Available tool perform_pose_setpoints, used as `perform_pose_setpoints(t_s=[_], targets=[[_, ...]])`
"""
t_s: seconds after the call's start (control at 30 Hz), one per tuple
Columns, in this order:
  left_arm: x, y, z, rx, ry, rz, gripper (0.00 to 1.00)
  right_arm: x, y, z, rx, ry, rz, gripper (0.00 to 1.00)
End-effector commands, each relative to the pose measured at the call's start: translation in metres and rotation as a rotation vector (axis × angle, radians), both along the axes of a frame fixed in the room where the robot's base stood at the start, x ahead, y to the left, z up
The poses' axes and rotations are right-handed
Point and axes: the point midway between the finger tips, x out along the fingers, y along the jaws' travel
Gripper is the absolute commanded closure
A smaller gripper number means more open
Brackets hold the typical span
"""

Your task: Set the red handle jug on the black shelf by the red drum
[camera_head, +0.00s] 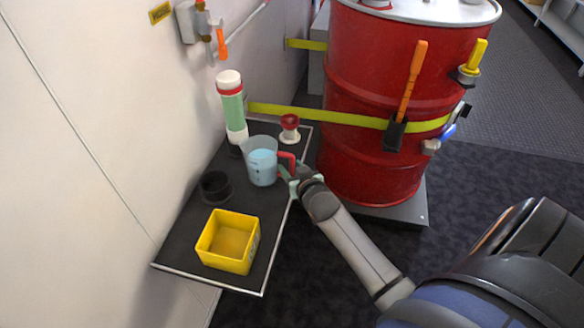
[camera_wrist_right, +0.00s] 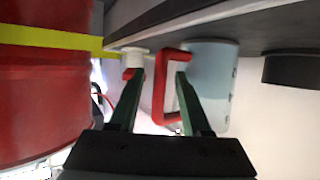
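The clear jug (camera_head: 262,166) with pale blue liquid and a red handle (camera_head: 287,158) appears to stand upright on the black shelf (camera_head: 186,243), towards its far end. The wrist view shows the jug (camera_wrist_right: 214,85) upside down, its base at the shelf (camera_wrist_right: 255,25). My right gripper (camera_head: 291,178) is at the handle side. In the wrist view its green fingers (camera_wrist_right: 160,80) are apart, with the red handle (camera_wrist_right: 159,92) between them and a gap to the left finger. The red drum (camera_head: 370,160) stands right of the shelf. My left gripper is not in view.
A yellow bin (camera_head: 228,240), a black ring-like cup (camera_head: 214,187), a green-and-white cylinder (camera_head: 233,108) and a red-and-white piece (camera_head: 290,129) stand on the shelf around the jug. The wall (camera_head: 90,130) bounds the left side.

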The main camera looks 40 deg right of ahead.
Motion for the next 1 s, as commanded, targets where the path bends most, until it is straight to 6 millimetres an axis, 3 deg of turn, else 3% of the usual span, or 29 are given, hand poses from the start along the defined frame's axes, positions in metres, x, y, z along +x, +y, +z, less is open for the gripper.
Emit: perform_pose_setpoints(t_s=[0.27,0.37,0.8,1.0], targets=[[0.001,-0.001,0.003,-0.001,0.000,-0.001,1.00,0.000,0.000,0.005,-0.001,-0.001,0.000,0.52],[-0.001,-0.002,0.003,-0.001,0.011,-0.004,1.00,-0.010,0.003,0.007,0.001,0.001,0.001,0.52],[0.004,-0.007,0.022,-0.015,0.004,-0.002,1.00,-0.085,0.023,0.040,0.002,0.002,-0.003,0.52],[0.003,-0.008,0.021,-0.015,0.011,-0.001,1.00,-0.103,0.029,0.047,0.000,0.000,-0.002,0.52]])
